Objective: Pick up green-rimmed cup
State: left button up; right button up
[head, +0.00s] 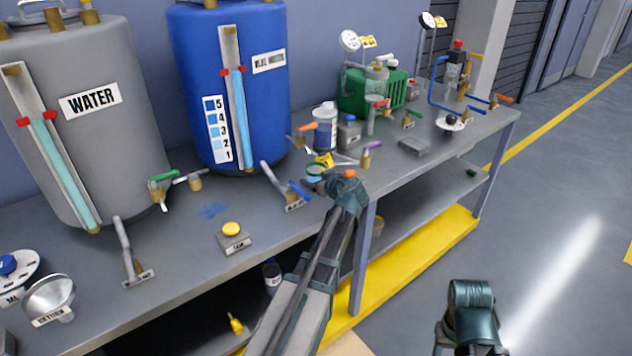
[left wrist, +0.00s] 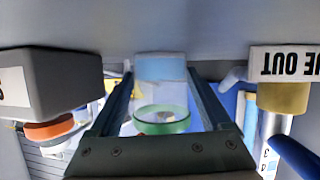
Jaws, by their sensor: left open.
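The green-rimmed cup (head: 315,169) stands on the grey bench near its front edge, right of the blue tank's tap. In the upside-down left wrist view the clear cup (left wrist: 160,95) shows its green rim and a light blue lower part. My left gripper (head: 334,184) is at the cup, partly hidden by its own wrist in the head view. In the left wrist view its open jaws (left wrist: 160,78) have one finger on each side of the cup. I cannot tell whether they touch it. My right arm's dark joint shows at lower right; its jaws do not show.
A grey box with an orange button (left wrist: 50,130) is close beside the left fingers. A tap with a blue lever (head: 299,190) is close on the other side. The grey tank (head: 85,130) and blue tank (head: 260,110) stand behind. A bottle (head: 325,128) stands farther back.

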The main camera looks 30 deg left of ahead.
aim_at(316, 167)
pick_arm(q)
jog(key=c, duration=1.1)
jog(key=shift+r, duration=0.1)
notch_tip(316, 167, up, 10)
jog(key=p, duration=1)
